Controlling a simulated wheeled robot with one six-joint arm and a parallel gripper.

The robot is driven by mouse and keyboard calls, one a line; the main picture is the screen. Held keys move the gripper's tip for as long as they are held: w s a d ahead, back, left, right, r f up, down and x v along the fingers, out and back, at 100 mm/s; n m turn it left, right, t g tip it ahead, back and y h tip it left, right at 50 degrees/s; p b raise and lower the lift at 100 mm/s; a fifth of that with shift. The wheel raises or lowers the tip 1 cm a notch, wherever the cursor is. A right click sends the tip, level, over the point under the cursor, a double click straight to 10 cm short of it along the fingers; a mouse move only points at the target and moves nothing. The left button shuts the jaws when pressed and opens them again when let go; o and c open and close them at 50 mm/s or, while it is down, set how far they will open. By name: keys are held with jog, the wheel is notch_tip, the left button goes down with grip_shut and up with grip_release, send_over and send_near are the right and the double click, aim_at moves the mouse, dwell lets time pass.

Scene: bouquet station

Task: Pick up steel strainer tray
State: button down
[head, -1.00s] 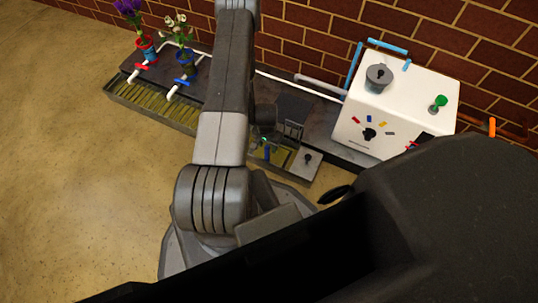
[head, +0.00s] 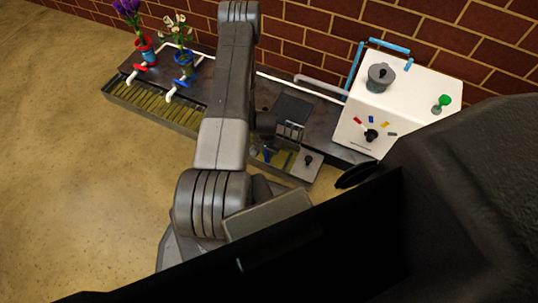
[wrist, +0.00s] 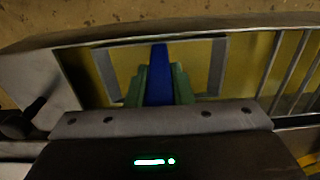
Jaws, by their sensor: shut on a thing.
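My gripper (wrist: 158,88) shows in the wrist view with its green finger pads close on both sides of a narrow blue piece (wrist: 159,72). Grey strips form a frame (wrist: 218,66) around the pads. Whether the blue piece belongs to the steel strainer tray cannot be told. Steel bars (wrist: 291,70) over a yellow floor show at right in the wrist view. In the head view, a steel trough with slats (head: 152,103) runs along the front of the bench. My gripper (head: 268,153) is low over its right part, small and partly hidden by my arm.
A grey plate with a black knob (head: 306,168) closes the trough's right end. A white box (head: 405,97) with knobs and blue pipes stands at right by the brick wall. Potted flowers (head: 183,58) and white pipes with red and blue valves stand at left. The floor in front is open.

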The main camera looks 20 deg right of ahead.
notch_tip(320, 180, up, 28)
jog(key=p, duration=1.1)
jog(key=shift+p, duration=0.3)
dwell(0.4)
jog(key=shift+w, duration=0.1)
